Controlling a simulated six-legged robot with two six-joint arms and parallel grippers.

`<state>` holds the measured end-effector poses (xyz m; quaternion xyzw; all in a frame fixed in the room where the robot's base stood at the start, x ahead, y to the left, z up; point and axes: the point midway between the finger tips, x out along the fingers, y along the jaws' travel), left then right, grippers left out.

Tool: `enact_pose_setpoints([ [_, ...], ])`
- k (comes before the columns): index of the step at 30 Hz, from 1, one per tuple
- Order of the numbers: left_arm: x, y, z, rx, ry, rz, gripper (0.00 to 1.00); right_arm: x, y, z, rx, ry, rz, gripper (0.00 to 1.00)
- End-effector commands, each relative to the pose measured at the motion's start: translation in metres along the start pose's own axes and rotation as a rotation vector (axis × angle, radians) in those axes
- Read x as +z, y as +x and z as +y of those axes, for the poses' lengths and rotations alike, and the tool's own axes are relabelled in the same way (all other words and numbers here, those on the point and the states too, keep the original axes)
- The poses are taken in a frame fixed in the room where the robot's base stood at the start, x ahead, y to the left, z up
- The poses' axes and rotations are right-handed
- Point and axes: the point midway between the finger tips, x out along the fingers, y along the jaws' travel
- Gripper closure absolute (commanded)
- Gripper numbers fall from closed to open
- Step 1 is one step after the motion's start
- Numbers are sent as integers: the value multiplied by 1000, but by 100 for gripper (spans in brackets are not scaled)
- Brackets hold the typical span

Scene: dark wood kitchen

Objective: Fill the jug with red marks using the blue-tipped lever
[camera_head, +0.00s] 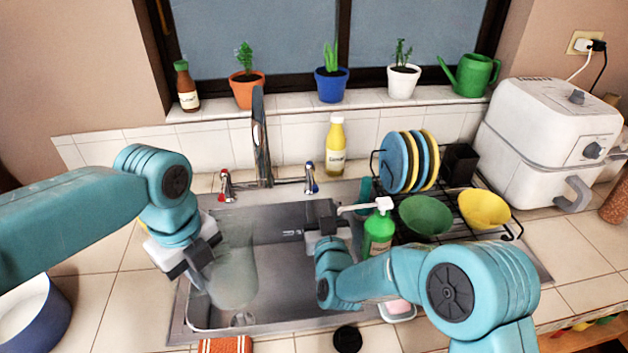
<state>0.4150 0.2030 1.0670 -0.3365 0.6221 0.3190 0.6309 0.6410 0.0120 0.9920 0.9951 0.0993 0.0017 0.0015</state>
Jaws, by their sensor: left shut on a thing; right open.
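A clear, see-through jug (234,275) is in the left part of the sink, below and in front of the faucet (262,140). My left gripper (200,268) is shut on the jug at its left side. Red marks on the jug cannot be made out, nor can any water in it. The blue-tipped lever (311,178) is right of the spout, and a red-tipped lever (226,186) is left of it. My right gripper (320,214) is open over the sink, in front of and slightly below the blue-tipped lever, apart from it. No stream shows at the spout.
A green soap bottle (379,230) stands close right of my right gripper. Behind it is a dish rack (462,210) with plates and bowls. A yellow bottle (336,147) stands behind the blue-tipped lever.

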Motion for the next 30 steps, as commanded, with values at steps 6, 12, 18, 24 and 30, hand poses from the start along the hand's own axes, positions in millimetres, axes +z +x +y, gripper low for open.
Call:
enact_pose_setpoints([
  [6,0,0,0,-1,0,0,100,1,43,0,2,3,1,60],
  [12,0,0,0,-1,0,0,100,0,80,0,1,2,0,60],
  [18,0,0,0,-1,0,0,100,1,101,0,0,3,-2,60],
  [24,0,0,0,-1,0,0,100,1,108,0,-1,3,-3,60],
  [30,0,0,0,-1,0,0,100,1,108,0,-1,3,-3,60],
])
